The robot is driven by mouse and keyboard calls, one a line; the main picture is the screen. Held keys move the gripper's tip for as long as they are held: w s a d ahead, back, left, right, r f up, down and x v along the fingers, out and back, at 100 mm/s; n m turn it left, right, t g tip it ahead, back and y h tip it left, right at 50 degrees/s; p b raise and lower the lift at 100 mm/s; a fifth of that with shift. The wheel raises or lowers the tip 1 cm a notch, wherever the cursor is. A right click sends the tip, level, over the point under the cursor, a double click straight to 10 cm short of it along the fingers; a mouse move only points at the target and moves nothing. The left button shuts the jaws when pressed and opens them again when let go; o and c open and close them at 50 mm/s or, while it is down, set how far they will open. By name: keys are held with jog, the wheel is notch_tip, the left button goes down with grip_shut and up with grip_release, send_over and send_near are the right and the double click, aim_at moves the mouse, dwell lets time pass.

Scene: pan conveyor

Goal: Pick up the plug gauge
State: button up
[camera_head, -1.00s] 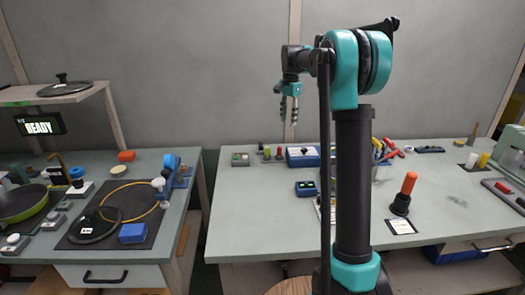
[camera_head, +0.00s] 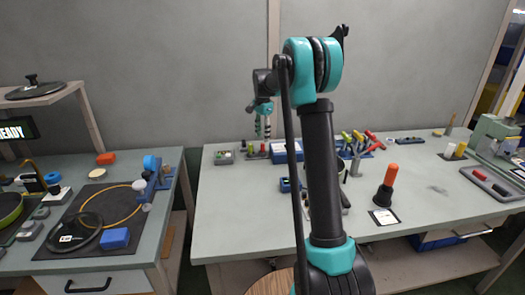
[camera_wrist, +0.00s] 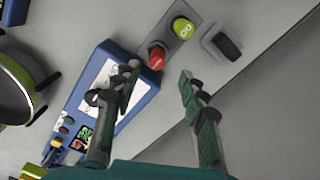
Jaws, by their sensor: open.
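A green-capped piece (camera_wrist: 182,28) with pale lettering and a red-capped piece (camera_wrist: 156,58) stand in a grey holder in the wrist view. They look like the two ends of the plug gauge, but I cannot tell whether they are one part. In the head view the green piece (camera_head: 250,150) and red piece (camera_head: 263,149) are small, at the back left of the right table. My gripper (camera_head: 262,126) hangs above them there, fingers down. In the wrist view my gripper (camera_wrist: 160,82) is open and empty, with the red piece just beyond the fingertips.
A blue box (camera_wrist: 72,105) with a white panel lies left of the holder. A small dark-topped block (camera_wrist: 222,42) stands to its right. A dark green-rimmed pan (camera_wrist: 20,85) is at far left. An orange-handled black tool (camera_head: 385,188) stands on the right table, its middle mostly clear.

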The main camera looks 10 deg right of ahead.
aim_at(263, 144)
jog(key=shift+s+f, duration=0.15)
jog(key=shift+f, duration=1.25)
jog(key=shift+s+f, duration=0.15)
jog(key=shift+f, duration=1.25)
grip_shut()
